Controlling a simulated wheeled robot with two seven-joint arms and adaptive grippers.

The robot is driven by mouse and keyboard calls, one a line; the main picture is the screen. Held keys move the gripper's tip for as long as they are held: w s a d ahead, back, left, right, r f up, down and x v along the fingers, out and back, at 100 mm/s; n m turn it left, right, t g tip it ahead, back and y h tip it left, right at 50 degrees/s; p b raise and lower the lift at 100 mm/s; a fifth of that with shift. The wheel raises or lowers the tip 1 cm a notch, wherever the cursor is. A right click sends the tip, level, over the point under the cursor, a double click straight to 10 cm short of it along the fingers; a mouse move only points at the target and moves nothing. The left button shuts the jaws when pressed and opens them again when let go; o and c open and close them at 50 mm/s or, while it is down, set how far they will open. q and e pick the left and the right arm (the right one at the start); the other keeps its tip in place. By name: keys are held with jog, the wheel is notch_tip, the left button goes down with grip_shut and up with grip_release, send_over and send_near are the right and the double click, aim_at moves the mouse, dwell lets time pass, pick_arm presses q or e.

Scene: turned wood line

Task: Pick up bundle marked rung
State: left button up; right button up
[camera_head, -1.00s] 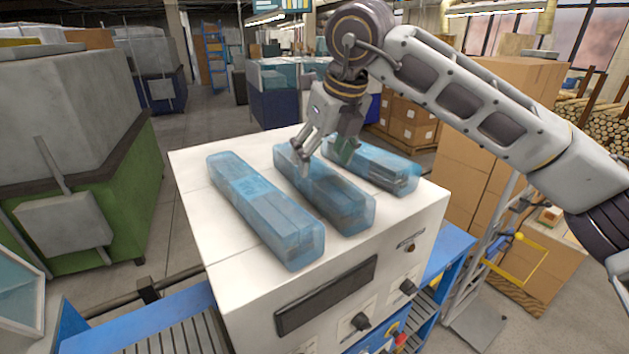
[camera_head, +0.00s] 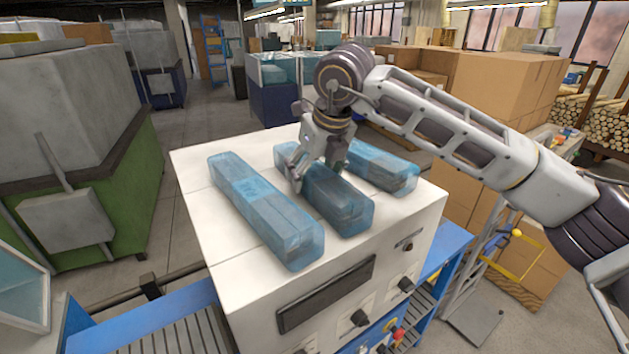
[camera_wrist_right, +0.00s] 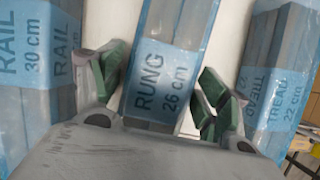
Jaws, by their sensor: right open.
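Three blue-wrapped bundles lie side by side on a white machine top. The rung bundle (camera_head: 344,208) is the middle one; its label "RUNG 26 cm" reads clearly in the right wrist view (camera_wrist_right: 165,60). The rail bundle (camera_head: 265,212) lies to its left, and it also shows in the right wrist view (camera_wrist_right: 30,75). The tread bundle (camera_head: 388,172) lies to its right, also in the right wrist view (camera_wrist_right: 283,85). My right gripper (camera_head: 316,182) is open, its green-padded fingers on either side of the rung bundle. My left gripper is out of view.
The white machine top (camera_head: 200,170) has narrow gaps between the bundles. Its front carries knobs and a dark slot (camera_head: 327,293). A blue roller conveyor (camera_head: 150,320) runs below. Cardboard boxes (camera_head: 505,100) stand at the right, a green-based cabinet (camera_head: 100,215) at the left.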

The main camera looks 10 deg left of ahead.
aim_at(314, 170)
jog(key=shift+c, duration=0.4)
jog(key=c, duration=1.4)
jog(key=shift+o, duration=0.2)
jog(key=shift+r, duration=0.2)
jog(key=shift+r+b, duration=0.75)
jog(key=shift+r, duration=4.1)
